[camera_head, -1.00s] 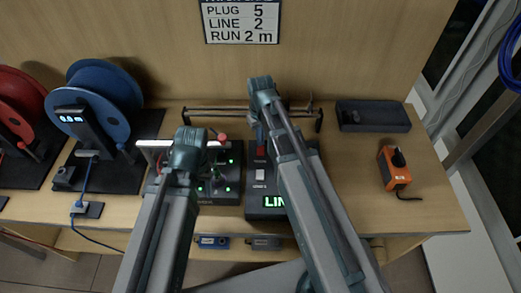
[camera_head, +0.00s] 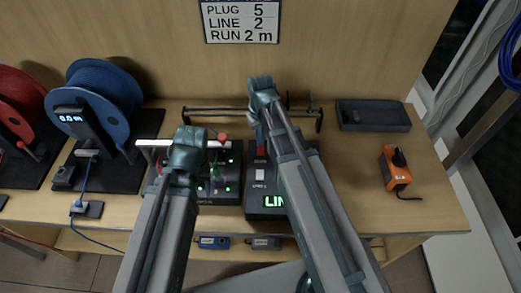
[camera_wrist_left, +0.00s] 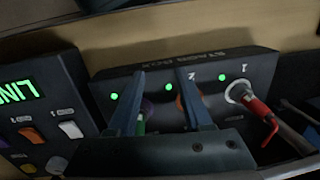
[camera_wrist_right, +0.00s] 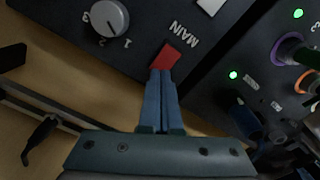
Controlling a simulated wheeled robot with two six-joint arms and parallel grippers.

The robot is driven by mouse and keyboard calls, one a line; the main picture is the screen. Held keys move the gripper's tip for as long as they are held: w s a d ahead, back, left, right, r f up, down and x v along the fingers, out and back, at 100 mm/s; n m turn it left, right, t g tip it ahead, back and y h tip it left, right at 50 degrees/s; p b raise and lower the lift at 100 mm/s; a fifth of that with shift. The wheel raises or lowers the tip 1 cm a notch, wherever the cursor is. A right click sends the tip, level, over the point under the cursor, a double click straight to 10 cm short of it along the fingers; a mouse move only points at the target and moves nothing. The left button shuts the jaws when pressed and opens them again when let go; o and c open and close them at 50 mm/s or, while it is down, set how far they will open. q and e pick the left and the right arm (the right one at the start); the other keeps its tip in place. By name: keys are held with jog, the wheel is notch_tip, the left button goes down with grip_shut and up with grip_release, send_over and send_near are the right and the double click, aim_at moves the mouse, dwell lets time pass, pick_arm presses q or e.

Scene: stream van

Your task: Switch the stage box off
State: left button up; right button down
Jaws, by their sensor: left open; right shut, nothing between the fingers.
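The stage box (camera_head: 232,180) is a dark box with several green lights, beside a dark unit with a lit LINE display (camera_head: 275,201). In the left wrist view the stage box (camera_wrist_left: 245,62) carries its upside-down name, lit green lights and sockets. A red MAIN switch (camera_wrist_right: 166,57) sits on the LINE unit. My right gripper (camera_wrist_right: 163,75) is shut and empty, its tips at the red switch's edge; contact cannot be told.
A knob (camera_wrist_right: 104,18) marked 1, 2, 3 is near the MAIN switch. A red plug (camera_wrist_left: 259,110) is in a stage box socket. A blue reel (camera_head: 92,92) stands left, an orange device (camera_head: 396,168) right. A dark tray (camera_head: 372,115) is at the back right.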

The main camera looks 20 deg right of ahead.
pick_arm(q)
jog(key=shift+f+b, duration=0.75)
jog(key=shift+f, duration=0.05)
pick_arm(e)
jog(key=shift+f, duration=0.85)
jog(key=shift+r, duration=0.1)
notch_tip(320, 180, up, 7)
jog(key=p, duration=0.7)
pick_arm(q)
notch_tip(320, 180, up, 7)
pick_arm(e)
jog(key=shift+a, duration=0.1)
jog(key=s+a+n+h, duration=0.1)
jog(key=s+a, duration=0.9)
jog(key=s, duration=0.4)
jog(key=shift+s+a, duration=0.15)
pick_arm(q)
jog(key=shift+c, duration=0.3)
